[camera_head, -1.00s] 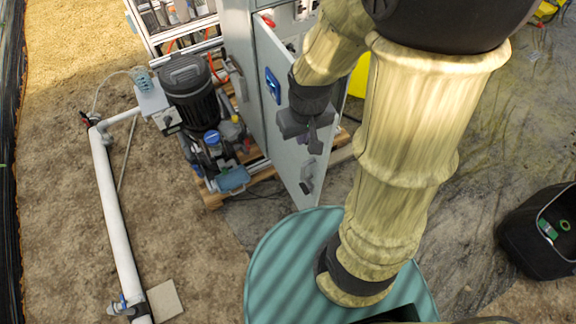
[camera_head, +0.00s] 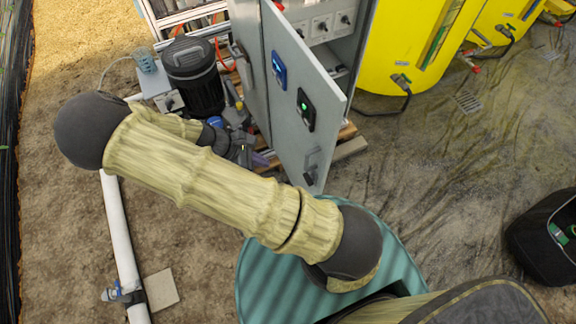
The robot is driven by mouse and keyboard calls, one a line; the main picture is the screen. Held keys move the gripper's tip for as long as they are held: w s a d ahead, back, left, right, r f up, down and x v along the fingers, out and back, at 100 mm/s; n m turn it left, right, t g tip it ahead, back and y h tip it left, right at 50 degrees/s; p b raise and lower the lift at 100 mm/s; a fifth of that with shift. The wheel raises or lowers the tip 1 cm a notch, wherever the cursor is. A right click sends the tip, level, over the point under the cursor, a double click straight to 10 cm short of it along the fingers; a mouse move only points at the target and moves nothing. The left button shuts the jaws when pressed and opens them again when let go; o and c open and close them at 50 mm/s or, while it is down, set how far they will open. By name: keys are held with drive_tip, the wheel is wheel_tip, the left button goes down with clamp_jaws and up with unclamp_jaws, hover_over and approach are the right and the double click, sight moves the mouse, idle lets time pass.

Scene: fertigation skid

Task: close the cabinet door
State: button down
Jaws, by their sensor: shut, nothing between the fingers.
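The grey cabinet door (camera_head: 290,110) stands open, swung out toward me, at the upper middle.
A white pipe (camera_head: 119,235) runs along the left ground. Ground between door and bin is clear.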

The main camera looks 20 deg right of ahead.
drive_tip(key=shift+w+a+f+n+h, duration=0.3)
drive_tip(key=shift+f+n+h, duration=0.1)
drive_tip(key=shift+n, duration=0.2)
drive_tip(key=d+r+p+x, duration=0.1)
drive_tip(key=d+x, duration=0.1)
drive_tip(key=x, duration=1.1)
drive_tip(key=shift+r, duration=0.45)
drive_tip(key=shift+t, duration=0.3)
